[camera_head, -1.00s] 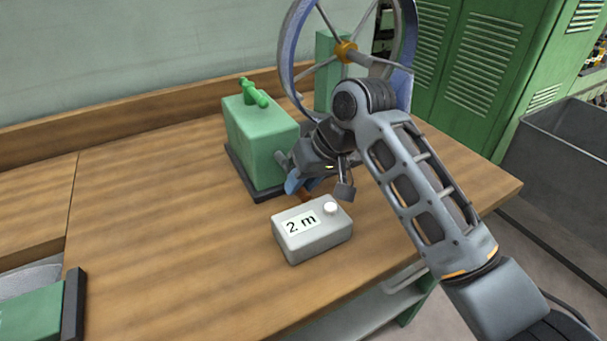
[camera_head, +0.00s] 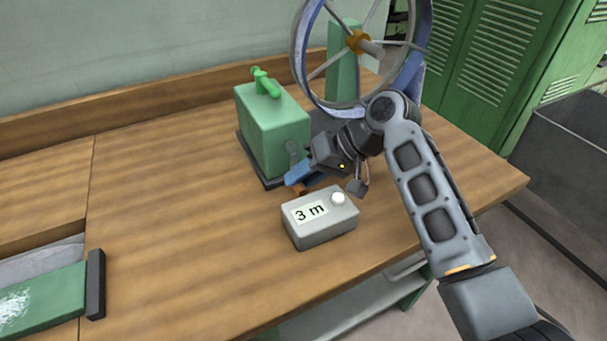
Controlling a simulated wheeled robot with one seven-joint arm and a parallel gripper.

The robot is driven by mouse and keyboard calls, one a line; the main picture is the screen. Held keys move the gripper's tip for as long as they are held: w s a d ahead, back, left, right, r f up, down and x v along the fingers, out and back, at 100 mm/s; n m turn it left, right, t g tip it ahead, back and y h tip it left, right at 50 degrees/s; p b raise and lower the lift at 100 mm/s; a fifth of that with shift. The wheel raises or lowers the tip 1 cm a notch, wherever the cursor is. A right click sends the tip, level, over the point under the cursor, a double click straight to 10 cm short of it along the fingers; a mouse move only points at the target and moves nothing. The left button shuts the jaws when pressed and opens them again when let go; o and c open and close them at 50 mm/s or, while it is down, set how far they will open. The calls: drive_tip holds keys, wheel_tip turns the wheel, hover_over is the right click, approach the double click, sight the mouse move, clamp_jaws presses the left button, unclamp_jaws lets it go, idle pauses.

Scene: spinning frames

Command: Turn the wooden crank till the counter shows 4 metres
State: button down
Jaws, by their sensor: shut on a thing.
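The counter (camera_head: 318,221) is a grey box on the bench, and its display reads "3 m". A white knob sits on its top right. The green crank box (camera_head: 272,137) stands behind it on a dark base, with a grey crank arm (camera_head: 291,152) on its right side. My gripper (camera_head: 298,186) is between the crank box and the counter, shut on the wooden crank handle (camera_head: 298,190). Only a small brown part of the handle shows below the blue fingertip; the rest is hidden by the gripper.
A large spoked wheel (camera_head: 299,50) stands behind my arm, by a green post. A green block with a dark end (camera_head: 96,284) lies at the left. The bench (camera_head: 180,220) is clear in the middle. Green lockers and a grey bin (camera_head: 570,150) stand at right.

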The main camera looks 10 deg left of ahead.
drive_tip(key=shift+w+d+r, duration=0.15)
drive_tip(key=shift+w+r, duration=0.25)
drive_tip(key=c, duration=1.1)
unclamp_jaws()
drive_tip(key=shift+o, duration=0.6)
drive_tip(key=shift+s+f, duration=0.1)
drive_tip(key=shift+f, duration=0.05)
drive_tip(key=shift+s+f, duration=0.1)
drive_tip(key=shift+b+v, duration=0.4)
drive_tip(key=shift+v, duration=3.5)
